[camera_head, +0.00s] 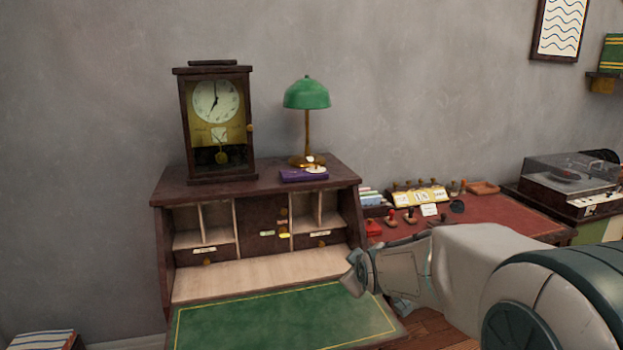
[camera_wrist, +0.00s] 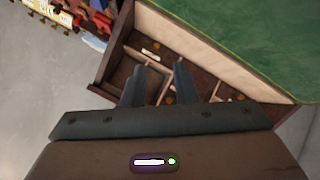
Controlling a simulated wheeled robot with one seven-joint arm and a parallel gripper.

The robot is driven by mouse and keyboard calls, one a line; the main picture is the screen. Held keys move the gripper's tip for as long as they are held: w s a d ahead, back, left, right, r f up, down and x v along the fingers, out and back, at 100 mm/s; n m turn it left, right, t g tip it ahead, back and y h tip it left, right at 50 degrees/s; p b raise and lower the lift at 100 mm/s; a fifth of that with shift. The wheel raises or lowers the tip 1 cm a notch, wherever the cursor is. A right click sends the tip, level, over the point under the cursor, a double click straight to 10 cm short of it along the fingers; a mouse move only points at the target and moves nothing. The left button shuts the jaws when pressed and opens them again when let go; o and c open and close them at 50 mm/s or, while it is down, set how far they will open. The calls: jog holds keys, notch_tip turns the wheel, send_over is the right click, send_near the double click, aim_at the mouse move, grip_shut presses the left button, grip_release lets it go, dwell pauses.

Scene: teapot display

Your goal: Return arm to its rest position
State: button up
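My arm reaches in from the right in the camera_head view. My gripper (camera_head: 357,272) is in front of the right side of the wooden writing desk (camera_head: 158,245), above its fold-down green leaf (camera_head: 280,318). In the camera_wrist view, my gripper's two fingers (camera_wrist: 160,72) stand apart with a clear gap and nothing held between them. Beyond them are the desk's compartments and the green leaf (camera_wrist: 250,40). Contact between the fingers and the desk cannot be told.
A clock (camera_head: 217,125), a green lamp (camera_head: 307,95) and a purple box (camera_head: 303,176) stand on the desk top. The green leaf is bare.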

jog(key=s+d+r+m+g+p, duration=0.1)
jog(key=s+r+m+g+p, duration=0.1)
jog(key=s, duration=0.7)
jog(key=s+d+r+m+g+p, duration=0.2)
jog(key=s+r+m+g+p, duration=0.1)
jog(key=s, duration=0.6)
jog(key=s+d+r+m+g+h+p, duration=0.1)
jog(key=s+r+m+p, duration=0.3)
jog(key=s, duration=0.6)
jog(key=shift+d+r+g+p, duration=0.25)
jog(key=shift+r+g+p, duration=0.1)
jog(key=shift+g+p, duration=0.65)
jog(key=shift+w, duration=0.1)
